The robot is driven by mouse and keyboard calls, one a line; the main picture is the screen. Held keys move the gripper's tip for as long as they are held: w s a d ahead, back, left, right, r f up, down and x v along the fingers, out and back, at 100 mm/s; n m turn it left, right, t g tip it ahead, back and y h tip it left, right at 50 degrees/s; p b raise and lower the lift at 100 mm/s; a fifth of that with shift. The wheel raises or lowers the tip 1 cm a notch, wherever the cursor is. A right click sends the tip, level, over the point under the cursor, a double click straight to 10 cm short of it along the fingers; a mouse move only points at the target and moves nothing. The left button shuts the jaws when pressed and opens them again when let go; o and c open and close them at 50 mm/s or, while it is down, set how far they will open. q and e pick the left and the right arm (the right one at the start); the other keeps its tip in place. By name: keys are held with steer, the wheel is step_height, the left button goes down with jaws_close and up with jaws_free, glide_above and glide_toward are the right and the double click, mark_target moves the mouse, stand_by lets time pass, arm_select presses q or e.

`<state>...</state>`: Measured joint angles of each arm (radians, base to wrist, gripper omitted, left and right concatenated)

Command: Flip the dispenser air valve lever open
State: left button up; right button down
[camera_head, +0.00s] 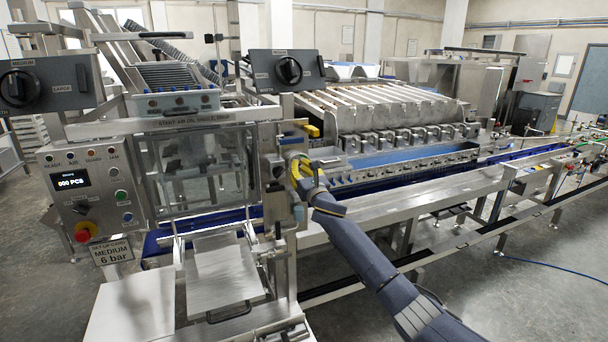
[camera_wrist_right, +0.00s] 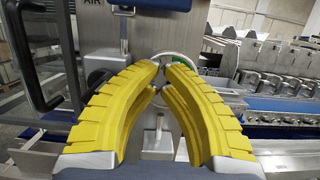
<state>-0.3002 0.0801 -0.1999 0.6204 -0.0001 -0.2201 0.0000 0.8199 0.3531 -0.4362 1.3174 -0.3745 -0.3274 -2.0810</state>
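My right gripper (camera_head: 300,172) has yellow fingers and is at the right side of the dispenser's front post. In the right wrist view its fingers (camera_wrist_right: 162,66) curve together, with the tips almost meeting and nothing visibly held. A round silver fitting (camera_wrist_right: 183,66) sits behind the fingertips, partly hidden. My left gripper is in neither view.
A yellow handle (camera_head: 311,130) sticks out above my right gripper. A dark bar handle (camera_wrist_right: 35,60) is at the left in the wrist view. The control box (camera_head: 91,190) is left of the clear guard. Blue conveyor (camera_head: 400,158) and rails extend right.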

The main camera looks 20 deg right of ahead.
mark_target(291, 140)
steer(key=r, duration=0.1)
steer(key=w+r, duration=0.1)
steer(key=shift+r, duration=1.1)
steer(key=r+n, duration=0.1)
steer(key=n, duration=0.1)
steer(key=d+r+n+y, duration=0.1)
steer(key=n, duration=0.1)
steer(key=shift+d+r, duration=0.1)
steer(key=shift+r, duration=0.05)
